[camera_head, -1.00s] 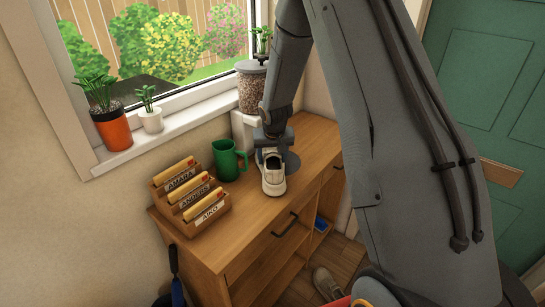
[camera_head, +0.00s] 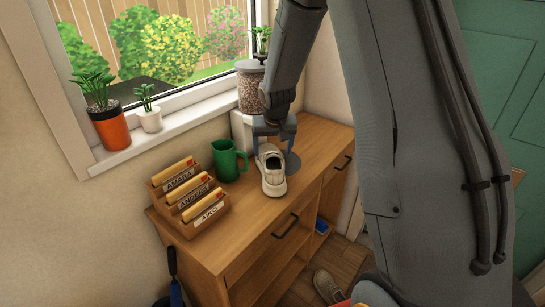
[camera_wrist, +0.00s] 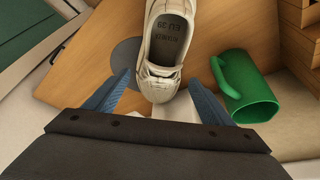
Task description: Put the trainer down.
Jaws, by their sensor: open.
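The trainer (camera_head: 271,172) is cream-white and rests upright on the wooden cabinet top (camera_head: 245,235), to the right of the green mug. In the wrist view the trainer (camera_wrist: 168,45) lies between and ahead of the spread fingers, with printed text inside it. My gripper (camera_head: 273,143) is open at the far end of the trainer, just above the cabinet top. The wrist view shows both blue-grey fingers of my gripper (camera_wrist: 160,100) apart, with a gap on either side of the shoe.
A green mug (camera_head: 229,160) and a wooden letter rack (camera_head: 188,200) stand left of the trainer. A coffee-bean-like hopper (camera_head: 251,88) stands behind. A grey disc (camera_head: 292,165) lies right of it. The cabinet's front right is clear. Another shoe (camera_head: 327,286) is on the floor.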

